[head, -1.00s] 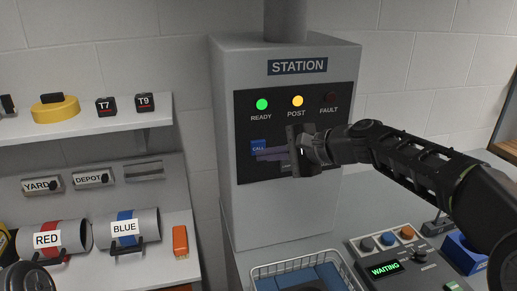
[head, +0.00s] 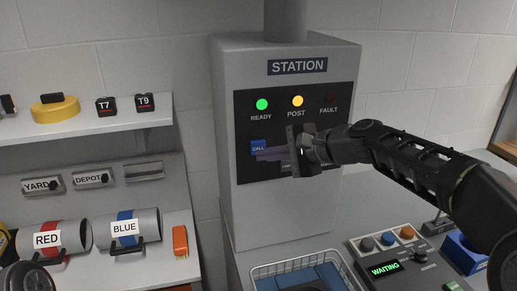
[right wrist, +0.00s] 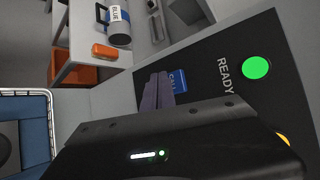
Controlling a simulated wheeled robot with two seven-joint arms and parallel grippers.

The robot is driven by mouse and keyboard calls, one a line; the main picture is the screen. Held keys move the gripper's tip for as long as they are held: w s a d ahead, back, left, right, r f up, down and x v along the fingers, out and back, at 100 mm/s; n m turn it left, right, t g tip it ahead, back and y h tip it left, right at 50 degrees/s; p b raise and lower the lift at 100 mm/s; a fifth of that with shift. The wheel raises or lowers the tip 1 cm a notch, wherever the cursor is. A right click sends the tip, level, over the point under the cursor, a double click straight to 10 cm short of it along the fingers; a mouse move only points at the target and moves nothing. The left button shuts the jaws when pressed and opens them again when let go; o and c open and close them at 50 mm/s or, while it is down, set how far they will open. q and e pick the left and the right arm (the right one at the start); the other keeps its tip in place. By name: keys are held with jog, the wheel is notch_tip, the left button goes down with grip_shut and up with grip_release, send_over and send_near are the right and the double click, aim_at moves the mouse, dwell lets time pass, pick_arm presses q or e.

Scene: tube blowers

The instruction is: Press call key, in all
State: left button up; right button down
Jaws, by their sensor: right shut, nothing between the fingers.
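The blue CALL key (head: 258,146) is on the black panel of the grey station (head: 290,205), below the lit green READY lamp (head: 262,104). My right gripper (head: 259,155) is shut and empty, its fingertips at the lower part of the key. In the right wrist view the fingers (right wrist: 155,92) lie beside the blue key (right wrist: 180,80) and partly cover it. I cannot tell whether they touch it. The POST lamp (head: 298,101) is lit yellow and the FAULT lamp (head: 330,101) is dark. My left gripper is not clearly in view.
A wire basket (head: 262,272) stands before the station. A console with a WAITING display (head: 385,269) is at the right. Shelves at the left hold a red-banded RED canister (head: 75,237), a BLUE canister (head: 150,222) and an orange item (head: 180,240).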

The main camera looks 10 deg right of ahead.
jog(key=shift+w, duration=0.1)
jog(key=shift+w, duration=0.35)
